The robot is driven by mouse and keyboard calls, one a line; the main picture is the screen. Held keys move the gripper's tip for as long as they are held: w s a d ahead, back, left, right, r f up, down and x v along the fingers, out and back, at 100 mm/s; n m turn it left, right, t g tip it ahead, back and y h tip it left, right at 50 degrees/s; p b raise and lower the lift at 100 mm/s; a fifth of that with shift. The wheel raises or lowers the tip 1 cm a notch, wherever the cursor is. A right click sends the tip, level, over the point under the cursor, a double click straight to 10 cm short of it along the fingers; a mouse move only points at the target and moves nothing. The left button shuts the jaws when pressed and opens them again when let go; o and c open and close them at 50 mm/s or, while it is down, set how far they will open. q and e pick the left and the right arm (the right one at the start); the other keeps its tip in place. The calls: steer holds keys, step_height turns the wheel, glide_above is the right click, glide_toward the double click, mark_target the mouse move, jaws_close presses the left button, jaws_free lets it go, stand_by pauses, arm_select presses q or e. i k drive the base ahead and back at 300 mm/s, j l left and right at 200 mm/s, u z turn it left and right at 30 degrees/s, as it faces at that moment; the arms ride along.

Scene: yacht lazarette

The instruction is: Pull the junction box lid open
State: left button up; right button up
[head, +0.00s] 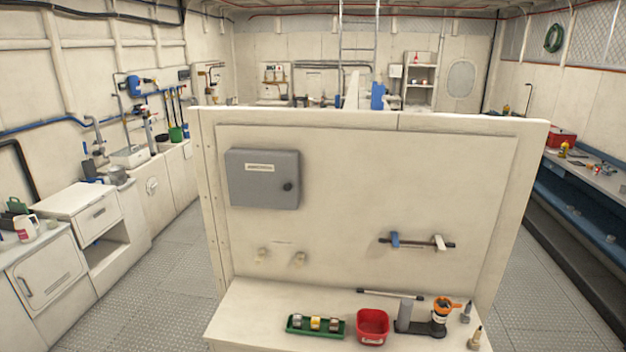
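The junction box (264,178) is a grey box fixed to the upper left of the cream panel in front of me. Its lid (250,185) looks closed. The lid carries a white label (260,168) and a dark round knob (288,187) near its right edge. Neither of my grippers is in the head view, so whether they are open or shut does not show.
Below the panel, a ledge (250,318) holds a green tray (315,326) of small parts, a red bin (373,326) and an orange-topped device (441,315). A bar with handles (416,243) sticks out at the right. Floor (165,270) is clear on both sides.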

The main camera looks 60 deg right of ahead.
mark_target(261, 181)
steer(key=z, duration=1.8)
